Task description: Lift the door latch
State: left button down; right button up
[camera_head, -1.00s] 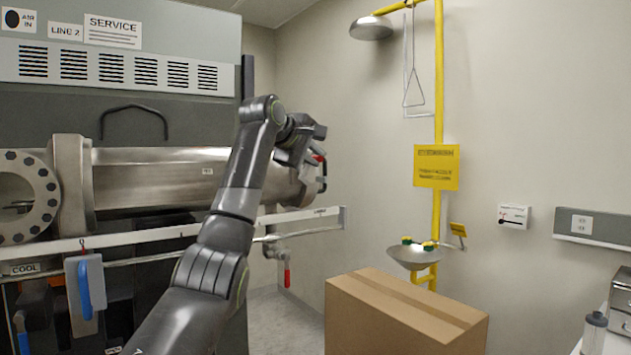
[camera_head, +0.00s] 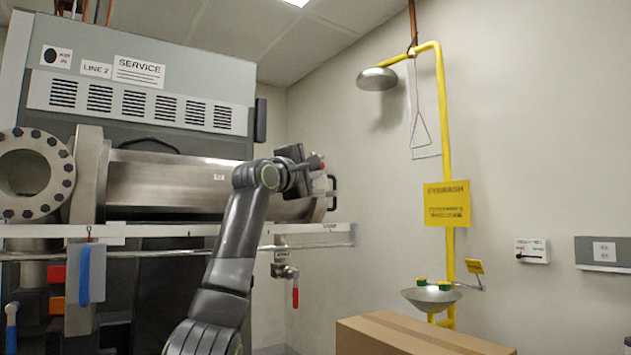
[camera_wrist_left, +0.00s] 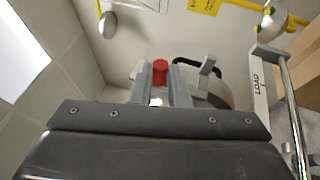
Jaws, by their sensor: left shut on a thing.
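The chamber door is at the right end of the steel cylinder (camera_head: 170,185) and is seen nearly edge-on, with a black handle (camera_head: 333,191). My left gripper (camera_head: 317,164) is at the upper part of this door end, just above and left of the handle. In the left wrist view, my left gripper (camera_wrist_left: 160,74) is shut on the latch, whose red tip (camera_wrist_left: 160,67) shows between the fingers. The black handle (camera_wrist_left: 188,61) is right of the fingers there. The rest of the latch is mostly hidden by the fingers. My right gripper is not in view.
A white rail (camera_head: 200,229) runs below the cylinder, with a red-handled valve (camera_head: 295,293) under it. A cardboard box (camera_head: 410,336) stands at the lower right. A yellow safety shower pipe (camera_head: 447,140) and eyewash bowl (camera_head: 431,298) stand by the wall.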

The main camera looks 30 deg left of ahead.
pick_arm(q)
jog(key=shift+w+f, duration=0.15)
jog(key=shift+f, duration=0.25)
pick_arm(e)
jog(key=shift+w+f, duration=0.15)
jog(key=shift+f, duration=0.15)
pick_arm(q)
jog(key=c, duration=1.8)
grip_release()
jog(key=o, duration=0.4)
jog(key=shift+s+r, duration=0.2)
jog(key=shift+s, duration=0.1)
